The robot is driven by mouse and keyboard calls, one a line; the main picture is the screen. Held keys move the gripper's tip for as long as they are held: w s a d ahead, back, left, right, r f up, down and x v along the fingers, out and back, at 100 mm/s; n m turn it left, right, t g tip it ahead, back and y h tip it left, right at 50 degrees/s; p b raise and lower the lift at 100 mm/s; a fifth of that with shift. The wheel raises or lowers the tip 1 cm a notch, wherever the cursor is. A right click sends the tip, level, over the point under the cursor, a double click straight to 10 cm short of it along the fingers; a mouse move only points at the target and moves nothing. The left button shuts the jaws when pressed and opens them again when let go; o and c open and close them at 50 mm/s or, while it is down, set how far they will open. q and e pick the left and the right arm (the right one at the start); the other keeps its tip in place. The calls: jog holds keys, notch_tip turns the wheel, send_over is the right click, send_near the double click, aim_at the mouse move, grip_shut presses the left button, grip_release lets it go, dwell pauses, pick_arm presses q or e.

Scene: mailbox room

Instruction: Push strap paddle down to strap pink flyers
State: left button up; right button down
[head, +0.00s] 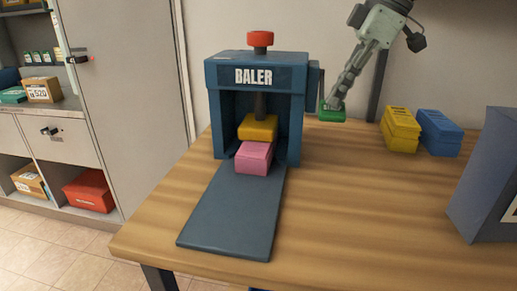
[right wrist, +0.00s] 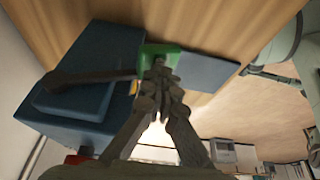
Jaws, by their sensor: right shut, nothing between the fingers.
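The blue baler (head: 255,77) stands on the table with a red knob on top. Inside its opening, a pink flyer bundle (head: 254,158) sits at the front, with a yellow block (head: 258,128) over it under the dark plunger rod. The green strap paddle (head: 332,115) is low at the baler's right side; it also shows in the right wrist view (right wrist: 158,50) at the end of a dark lever. My right gripper (head: 338,101) is shut and empty, its fingertips at the paddle from above; I cannot tell whether they touch. My left gripper is in neither view.
A yellow stack (head: 400,130) and a blue stack (head: 439,133) stand right of the paddle. A blue-grey box (head: 485,175) is at the right edge. A dark tray (head: 232,215) extends forward from the baler. The front right of the wooden table is clear.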

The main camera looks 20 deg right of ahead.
notch_tip(320, 180, up, 10)
jog(key=shift+r, duration=0.25)
dwell(0.6)
